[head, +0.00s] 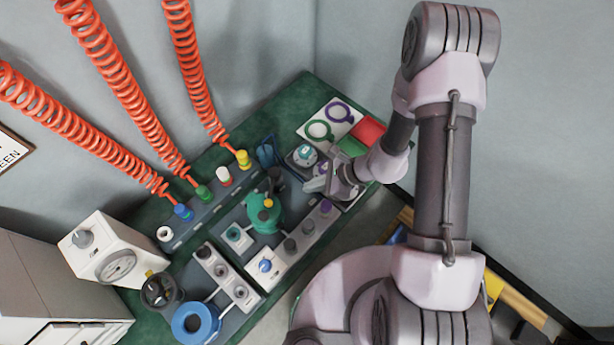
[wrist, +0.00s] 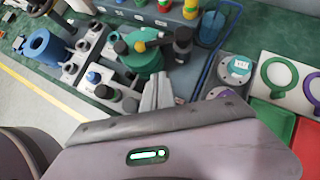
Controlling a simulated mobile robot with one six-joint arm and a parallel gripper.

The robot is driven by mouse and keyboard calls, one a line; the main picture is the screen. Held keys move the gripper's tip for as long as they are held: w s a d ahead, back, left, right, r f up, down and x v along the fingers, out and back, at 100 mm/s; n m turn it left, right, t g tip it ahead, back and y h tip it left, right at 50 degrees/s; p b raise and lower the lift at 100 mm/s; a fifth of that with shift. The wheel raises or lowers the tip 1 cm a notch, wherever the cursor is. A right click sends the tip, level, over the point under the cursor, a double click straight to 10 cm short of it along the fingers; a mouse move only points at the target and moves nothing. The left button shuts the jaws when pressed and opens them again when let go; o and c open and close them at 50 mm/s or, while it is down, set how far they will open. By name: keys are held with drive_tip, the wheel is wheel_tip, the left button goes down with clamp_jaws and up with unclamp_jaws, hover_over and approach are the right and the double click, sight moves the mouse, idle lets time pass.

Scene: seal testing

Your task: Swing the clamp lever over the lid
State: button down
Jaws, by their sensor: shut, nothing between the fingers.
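A teal vessel with a rounded lid (head: 266,217) stands in the middle of the green bench; its teal top also shows in the wrist view (wrist: 143,62). A dark post (wrist: 182,44) stands right beside it. A short arm with a yellow knob (wrist: 140,46) lies across the top of the teal lid in the wrist view; I take it as the clamp lever, and its knob (head: 268,203) shows in the head view. My gripper (head: 314,185) is right of the vessel, its fingers together and empty. In the wrist view the fingertips (wrist: 160,88) point toward the post, apart from it.
A valve row with coloured caps and red coiled hoses (head: 130,85) stands behind. A teal-topped round fixture (head: 304,154), a white card with ring gaskets (head: 330,120) and red and green trays (head: 367,131) lie to the right. A blue ring (head: 196,323) and gauges stand front left.

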sight(272, 192)
drive_tip(key=w+a+f+b, duration=0.1)
drive_tip(key=a+f+b, duration=0.2)
drive_tip(key=a+f, duration=0.3)
drive_tip(key=shift+a, duration=1.5)
drive_tip(key=shift+s+a+b, duration=0.1)
drive_tip(key=shift+a+b, duration=0.65)
drive_tip(key=shift+b, duration=0.05)
